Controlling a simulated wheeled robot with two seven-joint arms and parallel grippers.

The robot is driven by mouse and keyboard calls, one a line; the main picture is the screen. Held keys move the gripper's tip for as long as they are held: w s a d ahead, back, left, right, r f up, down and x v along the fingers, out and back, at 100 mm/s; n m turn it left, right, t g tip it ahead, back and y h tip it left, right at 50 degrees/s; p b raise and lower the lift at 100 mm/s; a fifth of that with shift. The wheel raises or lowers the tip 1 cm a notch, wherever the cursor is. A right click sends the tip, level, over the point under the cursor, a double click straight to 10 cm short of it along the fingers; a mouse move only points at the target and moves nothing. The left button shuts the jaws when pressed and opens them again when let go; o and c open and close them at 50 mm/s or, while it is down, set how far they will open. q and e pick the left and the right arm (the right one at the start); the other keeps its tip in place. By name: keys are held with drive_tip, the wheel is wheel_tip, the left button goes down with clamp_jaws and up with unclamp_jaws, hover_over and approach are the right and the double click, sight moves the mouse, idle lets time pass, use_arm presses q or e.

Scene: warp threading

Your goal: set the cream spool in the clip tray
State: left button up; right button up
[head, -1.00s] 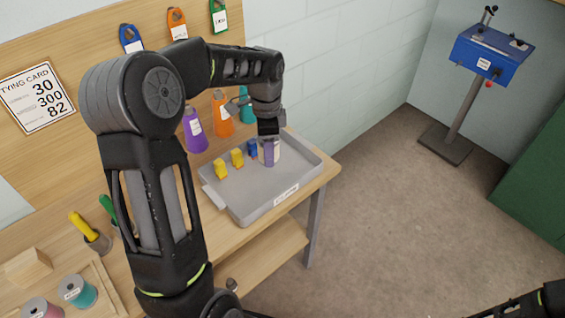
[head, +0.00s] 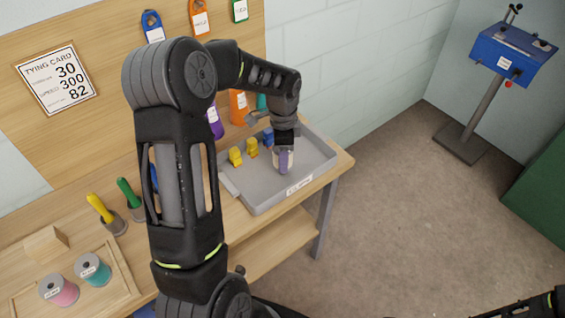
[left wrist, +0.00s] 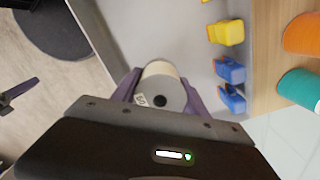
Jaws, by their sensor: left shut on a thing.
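The cream spool (left wrist: 161,92) sits between the purple fingers of my left gripper (left wrist: 160,88), with its grey top and dark centre hole facing the left wrist camera. In the head view my left gripper (head: 284,160) points down over the grey clip tray (head: 250,200), and only slivers of the spool show around the fingers. The spool is over the tray's right part, toward the front wall. I cannot tell whether its base touches the tray floor. My right gripper is not in view; only part of that arm shows at the bottom right.
Yellow clips (head: 236,156) and blue clips (left wrist: 230,70) stand in the tray near the spool. Purple, orange (head: 240,105) and teal cones stand behind it. Pink (head: 58,290) and teal (head: 92,268) spools sit on a wooden board at lower left. The tray's front middle is bare.

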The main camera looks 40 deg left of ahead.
use_arm(q)
drive_tip(key=shift+f, duration=0.1)
drive_tip(key=shift+f, duration=1.75)
drive_tip(key=shift+f, duration=0.2)
drive_tip(key=o, duration=1.4)
drive_tip(key=shift+r, duration=0.1)
wheel_tip(320, 180, up, 12)
drive_tip(key=shift+r+b, duration=0.1)
drive_tip(key=shift+b, duration=0.2)
